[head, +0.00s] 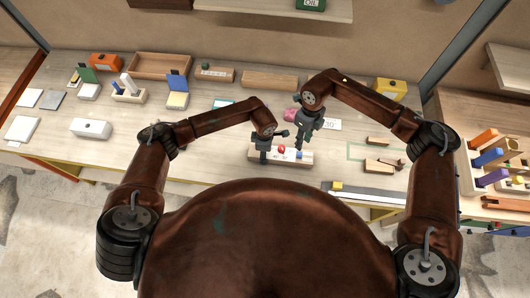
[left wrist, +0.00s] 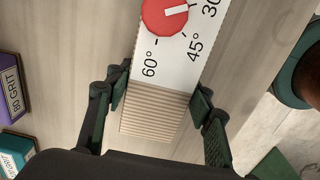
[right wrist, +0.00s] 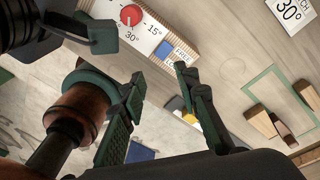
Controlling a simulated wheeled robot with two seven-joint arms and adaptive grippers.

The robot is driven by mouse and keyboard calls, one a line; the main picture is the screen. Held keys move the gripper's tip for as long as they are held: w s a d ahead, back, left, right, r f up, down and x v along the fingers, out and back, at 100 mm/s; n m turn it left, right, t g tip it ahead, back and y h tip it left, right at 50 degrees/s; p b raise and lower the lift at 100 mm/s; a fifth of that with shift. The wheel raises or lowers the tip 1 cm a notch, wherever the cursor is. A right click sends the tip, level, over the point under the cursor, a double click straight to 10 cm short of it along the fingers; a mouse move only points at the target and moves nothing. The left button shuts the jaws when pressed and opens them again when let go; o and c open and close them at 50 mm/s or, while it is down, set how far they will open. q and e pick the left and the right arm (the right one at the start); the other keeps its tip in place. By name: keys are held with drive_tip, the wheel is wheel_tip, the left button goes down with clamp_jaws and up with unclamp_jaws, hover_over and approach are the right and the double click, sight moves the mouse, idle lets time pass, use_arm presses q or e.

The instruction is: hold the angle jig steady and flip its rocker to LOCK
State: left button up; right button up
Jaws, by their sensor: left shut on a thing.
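The angle jig (head: 272,157) is a long pale block near the front of the bench, with a ribbed end (left wrist: 158,118). It carries a red dial knob (left wrist: 165,14) over a scale with 60°, 45° and 30° marks. My left gripper (head: 263,153) is shut on the ribbed end, one finger on each side.
A card reading 30° (right wrist: 291,12) lies behind the jig. To the right are a green outline (head: 357,152), wooden blocks (head: 379,166) and a grey strip with a yellow block (head: 337,186). Blocks and boxes line the bench's back. Bare bench lies left of the jig.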

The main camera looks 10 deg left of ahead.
drive_tip(key=shift+r+m, duration=0.15)
drive_tip(key=shift+m, duration=0.25)
drive_tip(key=c, duration=0.4)
wheel_tip(320, 180, up, 2)
drive_tip(key=m, duration=0.4)
drive_tip(key=shift+w+r, duration=0.1)
drive_tip(key=shift+w, duration=0.05)
clamp_jaws()
drive_tip(key=r+m, duration=0.1)
drive_tip(key=m, duration=0.3)
drive_tip(key=r+m, duration=0.1)
drive_tip(key=m, duration=0.1)
drive_tip(key=shift+w+r, duration=0.2)
drive_tip(key=shift+r, duration=0.1)
